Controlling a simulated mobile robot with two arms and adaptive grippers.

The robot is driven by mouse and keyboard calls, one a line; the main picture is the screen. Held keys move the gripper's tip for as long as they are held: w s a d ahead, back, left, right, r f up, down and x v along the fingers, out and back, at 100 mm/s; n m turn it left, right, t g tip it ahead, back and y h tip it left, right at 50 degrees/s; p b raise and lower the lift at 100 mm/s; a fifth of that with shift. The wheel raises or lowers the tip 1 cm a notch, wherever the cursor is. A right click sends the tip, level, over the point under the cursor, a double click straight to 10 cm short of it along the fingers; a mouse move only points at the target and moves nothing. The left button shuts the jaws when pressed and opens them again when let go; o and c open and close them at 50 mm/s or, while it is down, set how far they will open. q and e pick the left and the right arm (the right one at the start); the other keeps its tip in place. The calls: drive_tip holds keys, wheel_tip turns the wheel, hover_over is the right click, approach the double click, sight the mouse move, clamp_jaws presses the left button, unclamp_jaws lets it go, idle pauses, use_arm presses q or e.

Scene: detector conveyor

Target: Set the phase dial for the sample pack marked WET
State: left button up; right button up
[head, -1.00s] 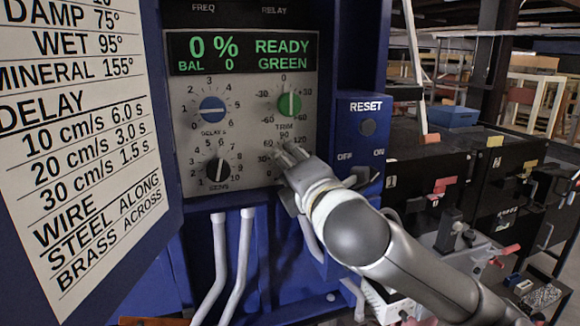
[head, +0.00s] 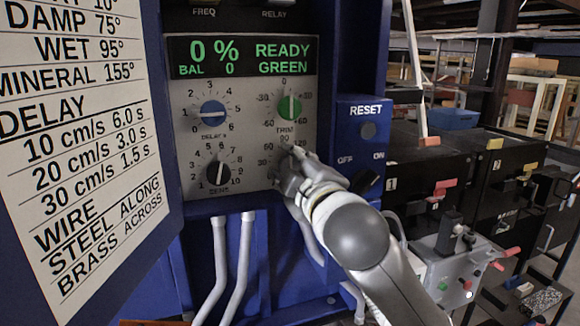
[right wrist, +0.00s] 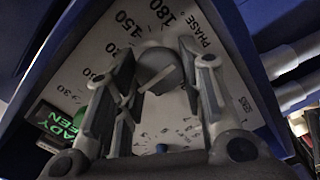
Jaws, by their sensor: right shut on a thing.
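The chart (head: 85,150) at the left of the head view reads WET 95°, with DAMP 75° and MINERAL 155° around it. The phase dial (right wrist: 162,72) is a round grey knob with a light pointer line, in the right wrist view; 150 and 180 show on its scale. The pointer slants toward the lower left of that view, partly behind a finger, and I cannot read its exact value. My right gripper (head: 288,168) is shut on the dial, one finger on each side (right wrist: 156,58), and hides it in the head view. My left gripper is not in view.
The display (head: 243,58) reads 0 %, READY, GREEN, BAL 0. The blue delay knob (head: 213,113), green trim knob (head: 290,108) and black sens knob (head: 218,172) are close by. A RESET box (head: 367,135) stands just right of my arm.

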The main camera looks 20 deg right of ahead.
drive_tip(key=shift+f+m, duration=0.1)
drive_tip(key=shift+m, duration=0.7)
drive_tip(key=o, duration=1)
drive_tip(key=shift+o, duration=0.2)
drive_tip(key=shift+s, duration=0.1)
drive_tip(key=s, duration=0.7)
drive_tip(key=shift+s+d, duration=0.15)
